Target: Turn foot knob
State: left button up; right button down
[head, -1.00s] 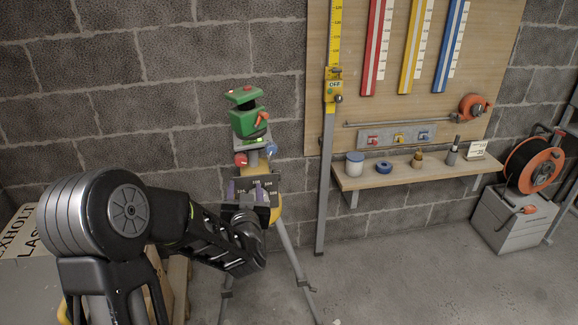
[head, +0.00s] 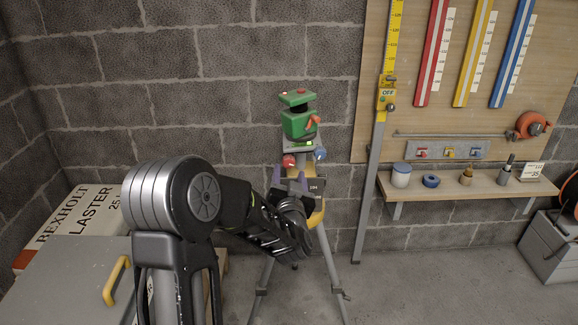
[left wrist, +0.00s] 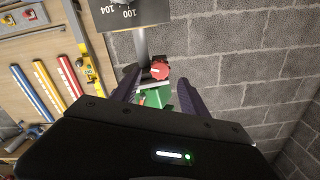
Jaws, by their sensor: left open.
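A green levelling instrument (head: 299,124) stands on a tripod against the block wall. Below it are a red knob (head: 289,160) on the left and a blue knob (head: 320,154) on the right. I cannot tell which is the foot knob. My left gripper (head: 290,178) is open, its two purple fingers pointing up just below the red knob. In the left wrist view the red knob (left wrist: 160,69) shows between the spread fingers (left wrist: 158,82), with no clear contact. The blue knob does not show there. My right gripper is not in view.
A yellow-headed staff (head: 386,95) stands right of the tripod. A wooden shelf (head: 450,188) holds small jars and tools. A plaster bag (head: 85,215) and a grey case with a yellow handle (head: 112,283) are at left. Tripod legs (head: 330,272) spread below my forearm.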

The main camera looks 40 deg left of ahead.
aim_at(289, 164)
pick_arm(q)
jog(key=shift+x, duration=2.35)
jog(key=shift+c, duration=0.2)
grip_shut()
